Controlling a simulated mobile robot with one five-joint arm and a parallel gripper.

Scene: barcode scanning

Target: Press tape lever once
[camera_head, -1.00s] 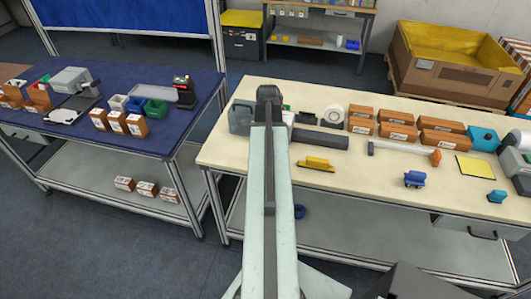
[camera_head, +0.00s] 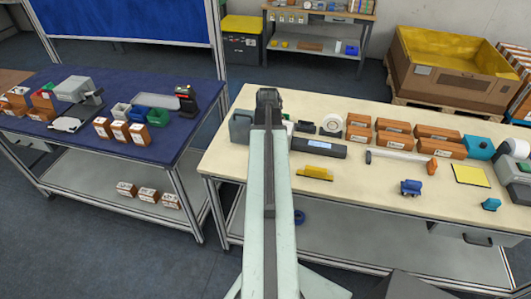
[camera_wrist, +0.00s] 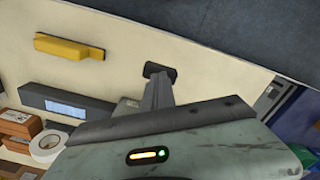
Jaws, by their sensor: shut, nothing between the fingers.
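My gripper (camera_wrist: 160,72) shows in the wrist view with its dark fingers together and nothing between them, over the pale tabletop. In the head view my arm covers much of the bench's left part and hides the fingertips. A grey-green block-like device (camera_head: 240,126) stands at the left end of the pale bench, left of my arm. I cannot make out a tape lever on it. A white tape roll (camera_head: 331,123) stands right of the arm; it also shows in the wrist view (camera_wrist: 47,146). I see no contact between the fingers and anything.
A long dark bar with a lit display (camera_head: 319,148) and a yellow tool (camera_head: 316,173) lie right of my arm. Brown boxes (camera_head: 394,138) stand farther right. A blue-topped table (camera_head: 95,83) is at the left. The pale bench (camera_head: 360,191) has free room near its front.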

